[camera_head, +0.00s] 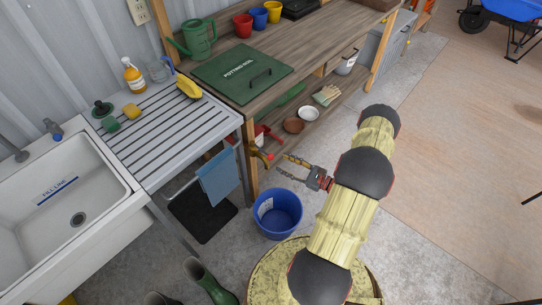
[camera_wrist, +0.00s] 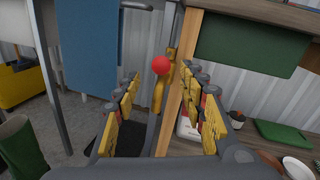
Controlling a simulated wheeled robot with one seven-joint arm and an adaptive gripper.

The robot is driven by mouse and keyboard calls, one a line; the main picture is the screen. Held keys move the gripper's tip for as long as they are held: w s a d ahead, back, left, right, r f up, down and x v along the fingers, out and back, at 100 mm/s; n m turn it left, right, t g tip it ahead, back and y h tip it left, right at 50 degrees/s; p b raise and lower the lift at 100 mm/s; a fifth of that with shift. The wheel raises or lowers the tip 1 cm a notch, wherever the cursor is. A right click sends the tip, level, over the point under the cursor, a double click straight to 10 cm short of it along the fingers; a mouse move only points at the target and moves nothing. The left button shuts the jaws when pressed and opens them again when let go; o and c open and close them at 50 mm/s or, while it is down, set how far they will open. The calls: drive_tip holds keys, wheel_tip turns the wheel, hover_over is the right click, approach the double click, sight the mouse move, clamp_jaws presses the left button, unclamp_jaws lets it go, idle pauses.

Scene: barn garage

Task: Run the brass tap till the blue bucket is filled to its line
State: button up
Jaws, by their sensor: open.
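The brass tap (camera_head: 258,152) is on the wooden post at the left end of the potting bench. Its red knob (camera_wrist: 161,65) shows in the wrist view, with the brass body (camera_wrist: 159,92) below it. The blue bucket (camera_head: 291,222) stands upright on the floor below and slightly right of the tap, with a pale label on its inner wall. I see no water stream, and I cannot make out a water level. My gripper (camera_head: 284,165) is open and empty, just right of the tap. In the wrist view my gripper (camera_wrist: 163,92) has its yellow-padded fingers apart, with the tap between them in the picture.
A blue towel (camera_head: 218,178) hangs left of the tap, above a black mat (camera_head: 203,214). The white sink (camera_head: 60,200) is at left. Green boots (camera_head: 207,281) stand at the bottom. The bench (camera_head: 300,58) carries a watering can and pots. Open floor (camera_head: 465,150) lies at right.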

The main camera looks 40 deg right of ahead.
sight(271, 157)
drive_tip(key=b+x, duration=0.1)
drive_tip(key=x, duration=0.6)
drive_tip(key=shift+w+d+f, duration=0.1)
drive_tip(key=shift+w+f, duration=0.05)
drive_tip(key=shift+w, duration=0.1)
drive_tip(key=shift+c, duration=1.4)
drive_tip(key=c, duration=0.7)
clamp_jaws()
